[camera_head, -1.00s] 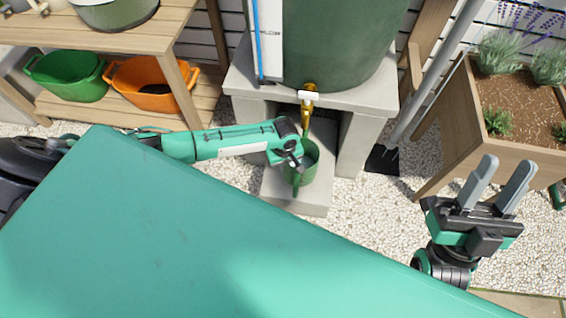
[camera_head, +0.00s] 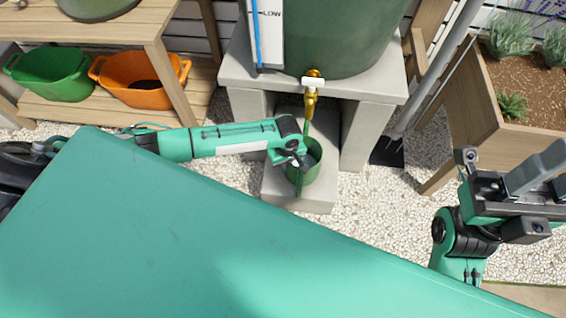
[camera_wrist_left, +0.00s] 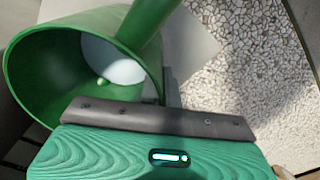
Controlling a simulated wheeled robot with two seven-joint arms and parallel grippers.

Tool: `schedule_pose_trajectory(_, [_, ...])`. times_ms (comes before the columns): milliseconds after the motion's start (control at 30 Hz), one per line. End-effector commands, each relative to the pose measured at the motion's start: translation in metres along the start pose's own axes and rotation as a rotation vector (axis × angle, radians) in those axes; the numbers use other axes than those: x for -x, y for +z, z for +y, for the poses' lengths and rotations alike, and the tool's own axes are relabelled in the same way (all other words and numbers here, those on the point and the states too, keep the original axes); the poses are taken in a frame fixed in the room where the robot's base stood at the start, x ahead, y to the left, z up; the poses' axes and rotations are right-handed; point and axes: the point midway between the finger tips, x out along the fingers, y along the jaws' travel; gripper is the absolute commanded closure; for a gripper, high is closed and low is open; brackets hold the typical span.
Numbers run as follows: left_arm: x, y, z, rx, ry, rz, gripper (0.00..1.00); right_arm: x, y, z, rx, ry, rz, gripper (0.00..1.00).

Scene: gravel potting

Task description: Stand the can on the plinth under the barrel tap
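The green watering can (camera_head: 303,180) is on or just above the grey plinth (camera_head: 284,193), below the brass barrel tap (camera_head: 311,98). I cannot tell whether its base touches. My left gripper (camera_head: 304,160) is at the can's upper part. In the left wrist view the can (camera_wrist_left: 35,75) lies close against the gripper, its open mouth in view, with a green tube-like part crossing it. A pale disc shows inside. The left fingers are mostly hidden, so their grip is unclear. My right gripper (camera_head: 550,178) is open and empty at the right, away from the can.
The green barrel (camera_head: 340,35) stands on a concrete stand (camera_head: 365,92) around the plinth. A wooden planter (camera_head: 500,145) is at right, and a shelf with green (camera_head: 55,80) and orange (camera_head: 135,95) tubs at left. Gravel (camera_head: 370,215) lies clear in front.

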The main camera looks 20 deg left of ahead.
Motion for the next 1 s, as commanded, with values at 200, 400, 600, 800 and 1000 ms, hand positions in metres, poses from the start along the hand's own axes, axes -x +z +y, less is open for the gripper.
schedule_pose_trajectory(200, [0.002,0.001,0.003,0.0,0.005,0.0,1.0,-0.002,-0.001,0.0,0.0,-0.001,0.005,0.64])
schedule_pose_trajectory(400, [0.001,0.001,0.003,0.001,0.005,0.0,1.0,-0.002,-0.001,0.0,0.0,-0.001,0.005,0.64])
schedule_pose_trajectory(600, [-0.002,0.002,0.001,0.0,0.001,-0.001,0.75,-0.001,-0.001,0.0,0.0,0.0,0.003,0.64])
schedule_pose_trajectory(800, [-0.002,0.002,0.001,0.0,0.001,-0.001,0.75,-0.001,-0.001,0.0,0.0,0.0,0.004,0.64])
schedule_pose_trajectory(1000, [0.011,0.001,0.001,0.001,0.002,-0.001,0.75,-0.008,-0.001,0.0,0.0,-0.001,0.007,0.64])
